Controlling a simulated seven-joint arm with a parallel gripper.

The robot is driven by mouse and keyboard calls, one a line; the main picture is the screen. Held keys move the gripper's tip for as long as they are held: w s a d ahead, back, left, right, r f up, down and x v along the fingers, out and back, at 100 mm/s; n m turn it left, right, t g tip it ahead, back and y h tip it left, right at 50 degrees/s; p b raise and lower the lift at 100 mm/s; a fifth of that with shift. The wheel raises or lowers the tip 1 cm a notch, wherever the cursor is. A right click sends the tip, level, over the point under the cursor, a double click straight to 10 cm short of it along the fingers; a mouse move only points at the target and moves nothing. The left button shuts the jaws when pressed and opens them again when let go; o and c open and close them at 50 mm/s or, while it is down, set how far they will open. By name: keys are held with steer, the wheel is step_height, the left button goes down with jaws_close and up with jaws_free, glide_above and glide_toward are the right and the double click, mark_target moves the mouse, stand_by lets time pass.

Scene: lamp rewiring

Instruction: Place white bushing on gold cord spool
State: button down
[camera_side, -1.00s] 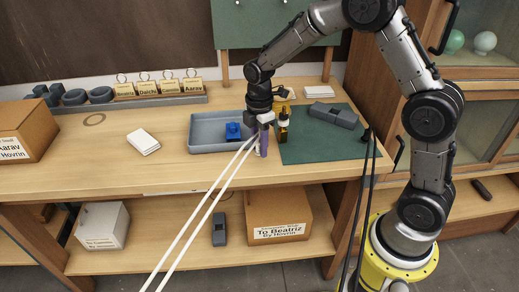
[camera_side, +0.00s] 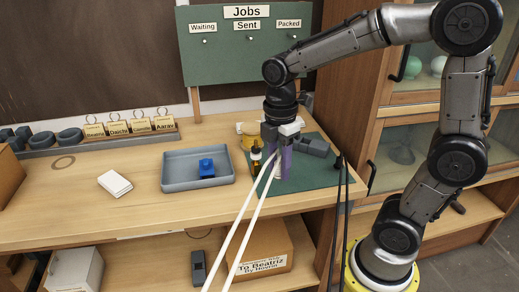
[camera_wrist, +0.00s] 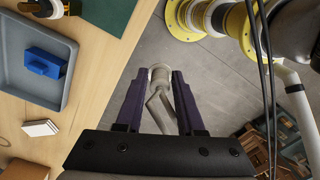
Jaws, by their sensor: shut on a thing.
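My gripper (camera_side: 279,165) points down over the green mat in the side view, its purple fingers just right of a dark dropper bottle (camera_side: 256,161). In the wrist view, a small pale round piece, apparently the white bushing (camera_wrist: 160,70), sits between the fingertips (camera_wrist: 158,80). The fingers are shut on it and hide most of it in the side view. The gold cord spool (camera_side: 250,129) appears to be the yellow-gold round thing behind the bottle, left of my wrist and partly covered. The bushing is apart from it.
A grey tray (camera_side: 172,184) with a blue block (camera_side: 206,168) lies left of the green mat (camera_side: 305,178). A dark grey part (camera_side: 314,147) is on the mat behind my gripper. A white pad (camera_side: 115,184) lies farther left. Pale rods and dark cables cross the front.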

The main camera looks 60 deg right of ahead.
steer(key=w+d+r+m, duration=0.4)
steer(key=w+d+r, duration=0.3)
steer(key=m, duration=0.3)
glide_above(254, 131)
step_height(254, 131, down, 9)
steer(key=shift+r, duration=0.15)
steer(key=shift+f, duration=1.6)
steer(key=shift+f, duration=0.2)
steer(key=c, duration=0.5)
jaws_free()
